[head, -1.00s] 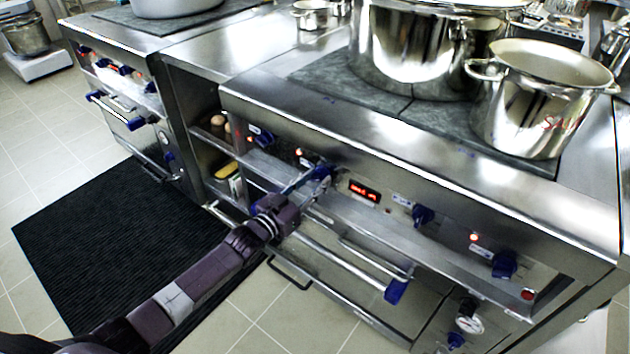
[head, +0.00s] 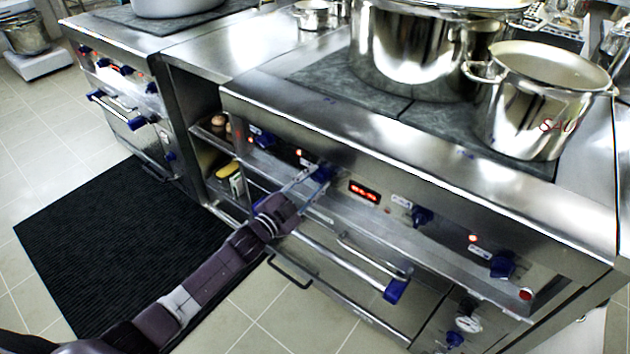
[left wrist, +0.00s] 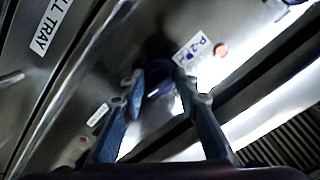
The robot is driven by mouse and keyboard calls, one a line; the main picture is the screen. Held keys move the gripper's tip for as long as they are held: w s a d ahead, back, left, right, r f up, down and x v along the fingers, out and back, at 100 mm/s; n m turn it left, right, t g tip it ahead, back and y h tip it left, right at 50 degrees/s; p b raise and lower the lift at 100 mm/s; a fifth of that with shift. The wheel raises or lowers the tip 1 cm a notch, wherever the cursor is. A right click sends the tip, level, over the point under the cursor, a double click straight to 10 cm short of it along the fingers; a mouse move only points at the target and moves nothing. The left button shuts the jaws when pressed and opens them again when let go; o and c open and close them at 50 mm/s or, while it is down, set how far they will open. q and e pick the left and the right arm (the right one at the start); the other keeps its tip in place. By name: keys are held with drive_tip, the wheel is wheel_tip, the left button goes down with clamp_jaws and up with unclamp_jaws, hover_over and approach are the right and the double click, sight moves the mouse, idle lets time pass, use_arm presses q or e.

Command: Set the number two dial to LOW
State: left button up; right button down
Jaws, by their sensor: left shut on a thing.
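The number two dial (head: 322,171) is a dark blue knob on the front panel of the right-hand range, left of the red display. In the left wrist view the dial (left wrist: 158,79) sits beside a white label (left wrist: 192,49) that seems to read P-2. My left gripper (head: 316,176) reaches the panel from the lower left. Its fingers stand on either side of the dial and are shut on it. The dial's pointer and the LOW mark are hidden or too small to read. My right gripper is not in view.
Other blue dials (head: 262,138) (head: 421,215) (head: 502,264) line the panel. A lit red display (head: 364,191) sits right of my gripper. An oven handle (head: 340,262) runs below. A large pot (head: 405,45) and a smaller pot (head: 535,110) stand on the hob. A black mat (head: 120,225) lies on the floor.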

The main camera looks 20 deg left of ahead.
use_arm(q)
drive_tip(key=shift+m, duration=1.1)
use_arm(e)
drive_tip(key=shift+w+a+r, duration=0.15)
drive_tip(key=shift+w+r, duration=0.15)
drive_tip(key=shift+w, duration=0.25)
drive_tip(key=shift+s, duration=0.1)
use_arm(q)
drive_tip(key=o, duration=1.2)
drive_tip(key=shift+c, duration=0.2)
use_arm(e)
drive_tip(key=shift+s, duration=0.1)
use_arm(q)
drive_tip(key=v, duration=1.2)
